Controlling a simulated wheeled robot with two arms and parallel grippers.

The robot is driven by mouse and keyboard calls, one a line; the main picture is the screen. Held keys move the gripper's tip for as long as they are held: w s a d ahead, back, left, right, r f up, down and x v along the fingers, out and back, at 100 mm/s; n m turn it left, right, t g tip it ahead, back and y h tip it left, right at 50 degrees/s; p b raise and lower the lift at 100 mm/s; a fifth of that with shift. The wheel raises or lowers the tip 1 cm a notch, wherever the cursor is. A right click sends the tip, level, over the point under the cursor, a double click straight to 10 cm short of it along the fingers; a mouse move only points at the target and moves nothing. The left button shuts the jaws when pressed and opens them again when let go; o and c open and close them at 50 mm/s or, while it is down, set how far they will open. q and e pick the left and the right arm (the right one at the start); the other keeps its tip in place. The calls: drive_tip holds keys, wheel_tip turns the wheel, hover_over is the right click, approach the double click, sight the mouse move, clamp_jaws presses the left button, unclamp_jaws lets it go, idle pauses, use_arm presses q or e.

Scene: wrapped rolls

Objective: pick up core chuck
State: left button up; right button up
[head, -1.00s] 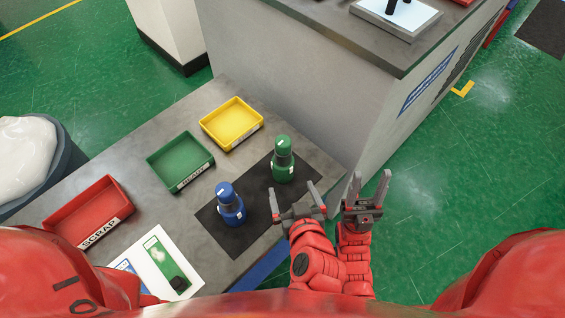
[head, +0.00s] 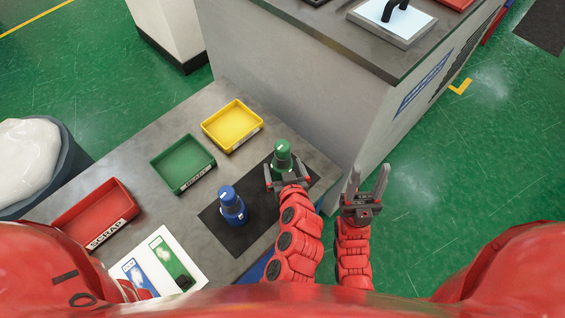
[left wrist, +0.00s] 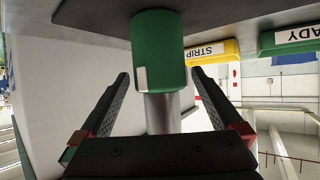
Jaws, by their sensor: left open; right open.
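The green core chuck (head: 282,149) stands upright on the dark mat on the grey table. The blue core chuck (head: 232,208) stands on the same mat, to its left and nearer me. My left gripper (head: 287,171) is open at the green chuck and partly covers its lower part. In the left wrist view, the green chuck's thick green end (left wrist: 158,48) and silver shaft lie between the two open fingers (left wrist: 160,80). I see gaps on both sides. My right gripper (head: 369,173) is open and empty, right of the table over the floor.
A yellow tray (head: 247,143), a green tray (head: 208,172) and a red SCRAP tray (head: 118,225) line the table's far side. A white card (head: 195,255) lies at the front. A tall grey counter (head: 330,90) stands behind the table's right end.

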use_arm(q)
drive_tip(key=shift+x, duration=0.8)
drive_tip(key=shift+c, duration=0.2)
clamp_jaws()
